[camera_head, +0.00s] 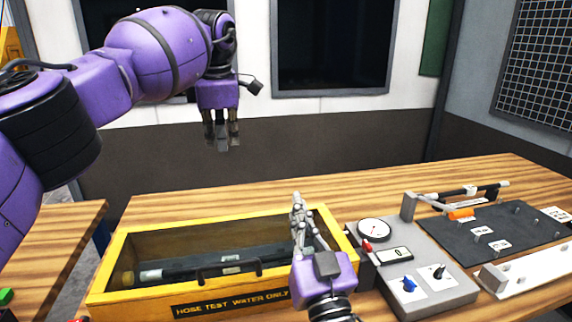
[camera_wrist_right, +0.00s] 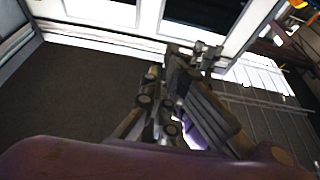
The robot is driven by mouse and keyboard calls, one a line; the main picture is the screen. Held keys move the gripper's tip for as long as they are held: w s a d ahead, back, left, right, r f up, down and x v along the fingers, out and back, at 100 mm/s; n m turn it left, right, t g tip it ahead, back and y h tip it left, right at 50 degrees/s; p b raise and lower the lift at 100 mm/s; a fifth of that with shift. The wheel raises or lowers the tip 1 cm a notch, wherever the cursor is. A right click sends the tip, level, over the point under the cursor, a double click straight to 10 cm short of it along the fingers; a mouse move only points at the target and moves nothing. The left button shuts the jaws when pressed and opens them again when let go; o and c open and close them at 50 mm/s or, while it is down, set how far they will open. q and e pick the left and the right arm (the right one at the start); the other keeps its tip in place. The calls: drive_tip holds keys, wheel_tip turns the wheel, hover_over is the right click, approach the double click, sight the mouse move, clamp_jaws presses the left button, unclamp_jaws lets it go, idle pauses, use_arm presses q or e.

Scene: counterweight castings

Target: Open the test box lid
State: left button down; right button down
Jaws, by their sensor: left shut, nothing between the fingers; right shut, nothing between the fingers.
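The test box (camera_head: 125,240) is yellow, with the label HOSE TEST WATER ONLY on its front wall. A dark hose with pale fittings (camera_head: 190,265) shows inside. A black handle (camera_head: 230,268) lies along the front edge; I cannot tell if a clear lid covers the top. My right gripper (camera_head: 298,203) is shut and empty, pointing up in front of the box's right end; its fingers also show in the right wrist view (camera_wrist_right: 190,68). My left gripper (camera_head: 222,142) is shut and empty, pointing down high above the table's back edge, apart from the box.
A grey panel (camera_head: 425,268) with a gauge (camera_head: 374,230) and blue and black knobs stands right of the box. A dark mat (camera_head: 510,240) with pegs and a white bracket (camera_head: 525,280) lie further right. The wooden table (camera_head: 180,205) is clear behind the box.

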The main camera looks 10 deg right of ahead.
drive_tip(key=x, duration=1.3)
drive_tip(key=shift+f, duration=0.1)
idle(1.1)
use_arm(q)
drive_tip(key=c, duration=1.8)
unclamp_jaws()
drive_tip(key=shift+c, duration=0.2)
drive_tip(key=shift+r, duration=0.1)
